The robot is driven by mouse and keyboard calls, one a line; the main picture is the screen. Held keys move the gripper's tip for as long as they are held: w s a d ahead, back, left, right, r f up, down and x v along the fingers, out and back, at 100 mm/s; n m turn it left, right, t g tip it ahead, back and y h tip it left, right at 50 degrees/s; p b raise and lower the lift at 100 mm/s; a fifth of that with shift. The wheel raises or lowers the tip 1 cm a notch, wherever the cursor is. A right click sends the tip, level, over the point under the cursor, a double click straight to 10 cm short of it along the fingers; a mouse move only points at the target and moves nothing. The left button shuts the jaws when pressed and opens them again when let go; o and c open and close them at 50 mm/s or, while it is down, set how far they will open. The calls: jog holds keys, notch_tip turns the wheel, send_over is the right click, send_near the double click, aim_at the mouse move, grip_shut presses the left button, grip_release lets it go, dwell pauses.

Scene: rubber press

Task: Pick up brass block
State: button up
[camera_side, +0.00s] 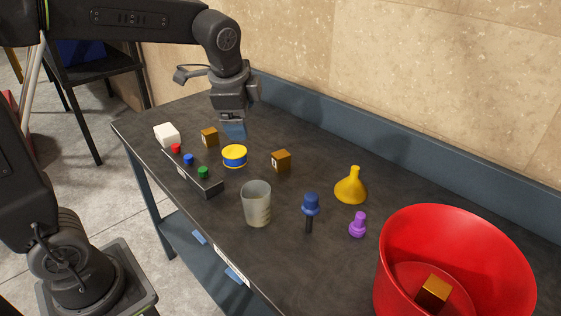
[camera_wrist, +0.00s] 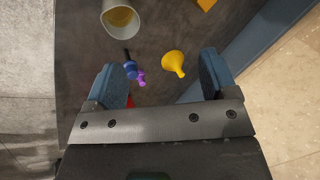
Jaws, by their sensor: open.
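Several golden-brown cubes are in the side view, and I cannot tell for sure which is the brass block. One cube (camera_side: 209,137) is on the table's far left part, another cube (camera_side: 281,161) is near the middle, and a shinier golden cube (camera_side: 434,292) lies inside the red bucket (camera_side: 500,240). My gripper (camera_side: 233,131) points down above the table, between the two table cubes in the picture, touching neither. In the wrist view its fingers (camera_wrist: 160,62) are spread and empty; part of a golden cube (camera_wrist: 205,4) shows at the top edge.
A yellow-blue tin (camera_side: 234,156) is below my gripper. A button box (camera_side: 195,175), white block (camera_side: 167,135), cup (camera_side: 257,204), blue-handled tool (camera_side: 310,208), purple piece (camera_side: 357,225) and yellow funnel (camera_side: 351,186) stand around. A raised ledge runs along the back.

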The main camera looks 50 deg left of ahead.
jog(key=w+a+f+m+g+y, duration=0.1)
jog(key=w+f+m, duration=0.15)
jog(key=w, duration=0.25)
jog(key=w+a+f+m, duration=0.1)
jog(key=w+f+m, duration=0.15)
jog(key=w, duration=0.25)
jog(key=m+g+y, duration=0.1)
jog(key=m+y, duration=0.1)
jog(key=m, duration=0.4)
send_near(281, 153)
jog(key=x, duration=1.2)
jog(key=shift+s+d+f, duration=0.1)
jog(key=shift+d, duration=0.05)
jog(key=shift+c, duration=0.3)
jog(key=c, duration=1.2)
jog(key=shift+c, duration=0.2)
jog(key=shift+r, duration=0.25)
